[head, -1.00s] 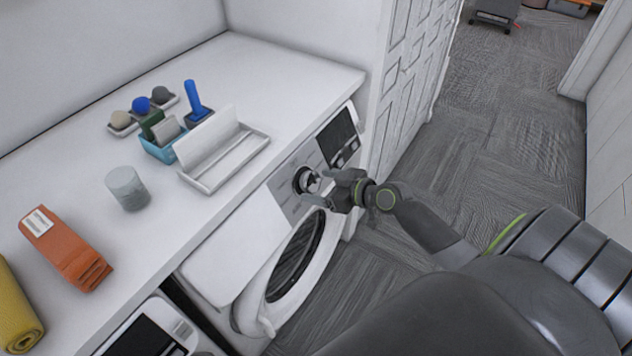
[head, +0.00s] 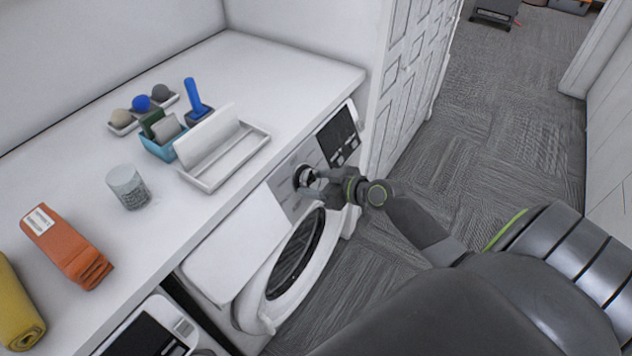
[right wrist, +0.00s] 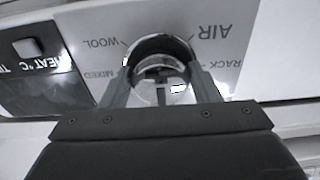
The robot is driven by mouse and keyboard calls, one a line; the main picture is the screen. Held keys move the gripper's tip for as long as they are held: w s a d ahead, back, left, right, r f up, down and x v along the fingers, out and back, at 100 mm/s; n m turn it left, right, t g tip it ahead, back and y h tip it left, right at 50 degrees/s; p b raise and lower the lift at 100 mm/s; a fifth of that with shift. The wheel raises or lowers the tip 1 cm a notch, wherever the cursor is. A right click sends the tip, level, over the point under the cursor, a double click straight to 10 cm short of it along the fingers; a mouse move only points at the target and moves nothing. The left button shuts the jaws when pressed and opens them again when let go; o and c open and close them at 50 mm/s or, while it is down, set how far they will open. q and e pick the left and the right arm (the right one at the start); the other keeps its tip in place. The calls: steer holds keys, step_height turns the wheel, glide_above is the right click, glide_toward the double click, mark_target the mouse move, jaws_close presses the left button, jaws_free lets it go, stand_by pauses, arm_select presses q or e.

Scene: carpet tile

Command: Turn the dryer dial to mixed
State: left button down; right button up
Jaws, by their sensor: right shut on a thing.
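The dryer (head: 250,240) stands under the white counter with its round door on the front. Its dial (head: 303,176) is a round knob with a dark rim and bright metal face on the light control panel. In the right wrist view the dial (right wrist: 158,48) sits between the fingers, ringed by the labels WOOL, MIXED, RACK and AIR, upside down. My right gripper (head: 311,179) is shut on the dial; its fingers (right wrist: 160,88) lie on either side of it. The dial's pointer setting cannot be read. My left gripper is not in view.
On the counter (head: 300,75) are a white tray (head: 215,165), a blue bin (head: 163,145), a grey cup (head: 128,187), an orange pack (head: 66,246) and a yellow roll (head: 18,315). A second machine (head: 150,330) stands at lower left.

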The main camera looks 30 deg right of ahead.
steer(key=m+p, duration=0.1)
steer(key=m, duration=0.1)
steer(key=m+p, duration=0.1)
steer(key=m, duration=0.2)
steer(key=shift+a+r+h, duration=0.15)
steer(key=shift+h, duration=0.15)
steer(key=m+p, duration=0.2)
steer(key=m, duration=0.1)
steer(key=shift+a+r+m+p, duration=0.1)
steer(key=shift+m+p, duration=0.25)
steer(key=shift+m, duration=0.05)
steer(key=m+p, duration=0.3)
steer(key=m, duration=0.2)
steer(key=shift+a+r+m+h+p, duration=0.15)
steer(key=shift+m+h+p, duration=0.15)
steer(key=shift+p, duration=0.1)
steer(key=shift+m+p, duration=1.2)
steer(key=shift+m, duration=0.7)
steer(key=o, duration=1)
